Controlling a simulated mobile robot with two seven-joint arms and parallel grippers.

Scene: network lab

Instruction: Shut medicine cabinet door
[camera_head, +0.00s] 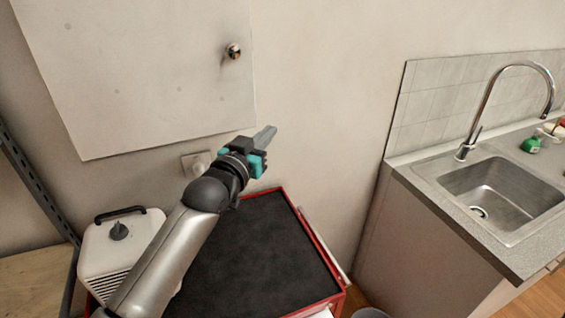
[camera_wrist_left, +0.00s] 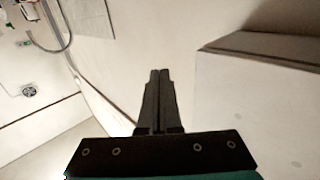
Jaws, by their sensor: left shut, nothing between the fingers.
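The medicine cabinet door (camera_head: 140,70) is a large pale panel on the wall at the upper left of the head view. It has a round metal knob (camera_head: 233,51) near its right edge. I cannot tell whether the door stands slightly ajar. My left gripper (camera_head: 268,135) is shut and empty, just right of and below the door's lower right corner in the head view. Its closed fingers (camera_wrist_left: 158,75) also show in the left wrist view, with a pale panel (camera_wrist_left: 255,110) at the right that looks like the cabinet. My right gripper is not in view.
A red cart with a black top (camera_head: 262,245) stands below my left arm. A white appliance with a black handle (camera_head: 125,255) is at the lower left. A counter with a sink (camera_head: 500,195) and tap stands at the right. Bare wall lies between cabinet and counter.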

